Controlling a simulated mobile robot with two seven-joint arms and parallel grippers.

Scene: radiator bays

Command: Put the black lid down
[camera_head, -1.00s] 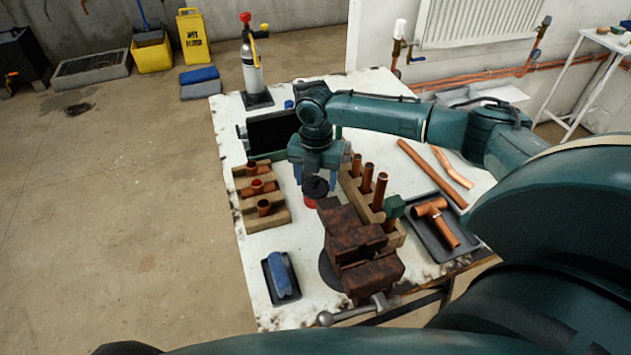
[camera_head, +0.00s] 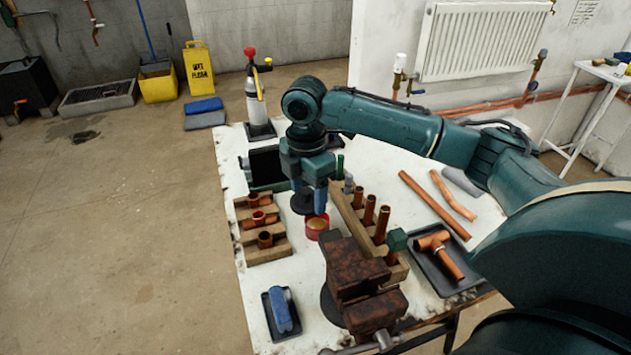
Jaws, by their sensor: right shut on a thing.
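The black lid (camera_head: 301,206) is a dark disc under my right gripper (camera_head: 309,200), behind and to the left of the red tin. My right gripper points down, its blue fingers shut on the lid. Part of the lid is hidden by the fingers, and I cannot tell whether its underside touches the table. The red tin (camera_head: 314,235) stands open on the white table (camera_head: 290,297), with yellowish-brown contents showing. My left gripper is out of view.
A wooden block with copper fittings (camera_head: 264,240) is on the left, and a rack of upright copper pipes (camera_head: 369,213) on the right. A rusty vise (camera_head: 358,280) stands in front. A dark open case (camera_head: 266,166) and a gas torch (camera_head: 255,98) are behind.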

